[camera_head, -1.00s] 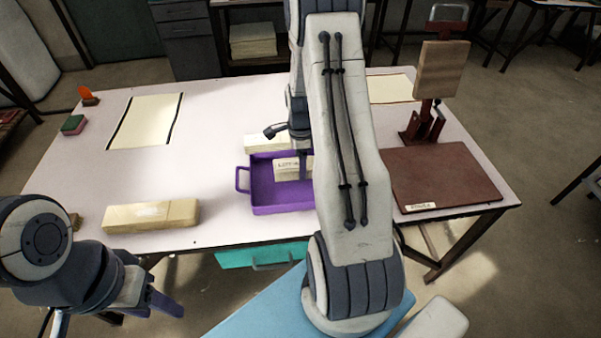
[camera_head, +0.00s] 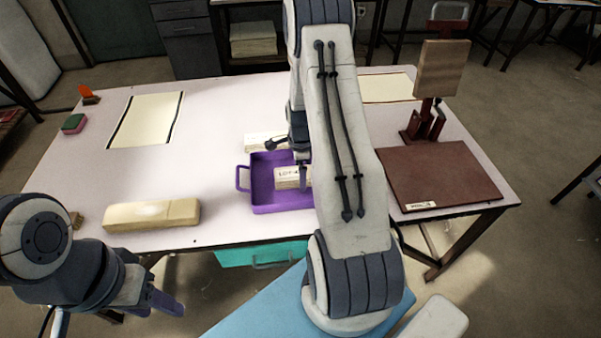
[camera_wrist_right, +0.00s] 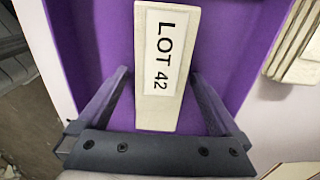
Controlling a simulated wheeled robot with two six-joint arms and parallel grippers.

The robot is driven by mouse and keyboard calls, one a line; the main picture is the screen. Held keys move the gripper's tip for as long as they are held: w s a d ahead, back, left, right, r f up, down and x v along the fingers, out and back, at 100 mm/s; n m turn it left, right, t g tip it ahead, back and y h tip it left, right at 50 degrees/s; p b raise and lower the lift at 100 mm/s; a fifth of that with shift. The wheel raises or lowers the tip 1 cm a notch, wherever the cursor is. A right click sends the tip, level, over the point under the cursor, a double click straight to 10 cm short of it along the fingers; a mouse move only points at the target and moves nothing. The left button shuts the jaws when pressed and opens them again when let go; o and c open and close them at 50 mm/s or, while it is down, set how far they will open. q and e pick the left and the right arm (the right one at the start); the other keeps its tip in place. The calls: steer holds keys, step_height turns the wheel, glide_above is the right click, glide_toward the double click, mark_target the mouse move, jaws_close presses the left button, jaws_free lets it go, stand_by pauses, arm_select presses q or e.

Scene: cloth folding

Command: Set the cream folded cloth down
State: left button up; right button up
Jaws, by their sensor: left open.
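The cream folded cloth (camera_head: 288,179), a block with a "LOT 42" label, lies in the purple tray (camera_head: 258,205). In the right wrist view the cloth (camera_wrist_right: 165,112) stands out against the purple floor of the tray (camera_wrist_right: 105,22). My right gripper (camera_wrist_right: 159,75) has its fingers on either side of the cloth, with narrow gaps showing, so it looks open. In the head view my right forearm hides part of the tray and the cloth's right end. My left gripper (camera_head: 165,303) is open and empty off the table's front left edge.
A cream box-like bundle (camera_head: 150,214) lies left of the tray. Another cream stack (camera_head: 262,142) is just behind the tray. A brown board (camera_head: 440,175) and a stand with a wooden block (camera_head: 441,68) are at right. The table's middle left is clear.

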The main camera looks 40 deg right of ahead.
step_height(320, 180, up, 12)
steer(key=s+a+r+n, duration=0.1)
steer(key=a+r+n, duration=0.3)
steer(key=a+n, duration=0.45)
steer(key=s+a+r+n, duration=0.2)
steer(key=a+r+n, duration=0.25)
steer(key=a, duration=0.75)
steer(key=s+a+r+n, duration=0.1)
steer(key=s+a+n, duration=0.5)
steer(key=s+n, duration=0.3)
steer(key=s+a+r+n+y, duration=0.1)
steer(key=s+a+n, duration=0.6)
steer(key=s+n, duration=0.2)
steer(key=shift+s+a+r+n, duration=0.15)
steer(key=shift+a+r+n, duration=0.15)
steer(key=shift+n, duration=0.1)
step_height(320, 180, up, 3)
steer(key=p, duration=0.3)
steer(key=shift+r, duration=0.15)
